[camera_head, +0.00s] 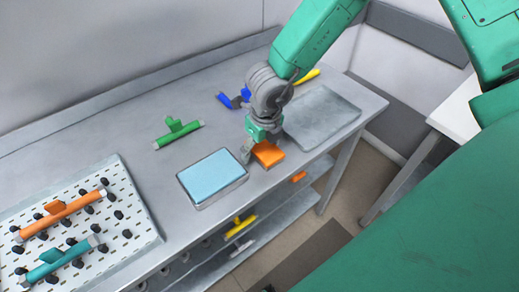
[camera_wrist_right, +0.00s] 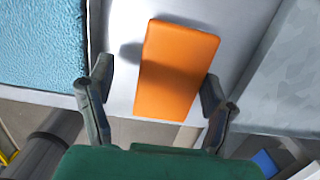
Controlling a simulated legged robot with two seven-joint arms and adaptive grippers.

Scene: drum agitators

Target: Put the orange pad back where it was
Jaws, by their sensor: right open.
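The orange pad (camera_head: 267,154) lies on the grey table near its front edge, between a light blue pad and a grey tray. It also shows in the right wrist view (camera_wrist_right: 175,70) as a flat orange block with a shadow on its left. My right gripper (camera_head: 250,148) is open at the pad, partly in front of it. In the right wrist view its fingers (camera_wrist_right: 157,80) stand on either side of the pad's near part, with gaps to it. My left gripper is not in view.
The light blue pad in its tray (camera_head: 212,177) is left of the orange pad; the grey tray (camera_head: 325,115) is right. Green (camera_head: 178,133), blue (camera_head: 231,100) and yellow (camera_head: 308,76) parts lie farther back. A perforated white board (camera_head: 130,215) holds orange and teal parts. A lower shelf (camera_head: 275,225) holds more.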

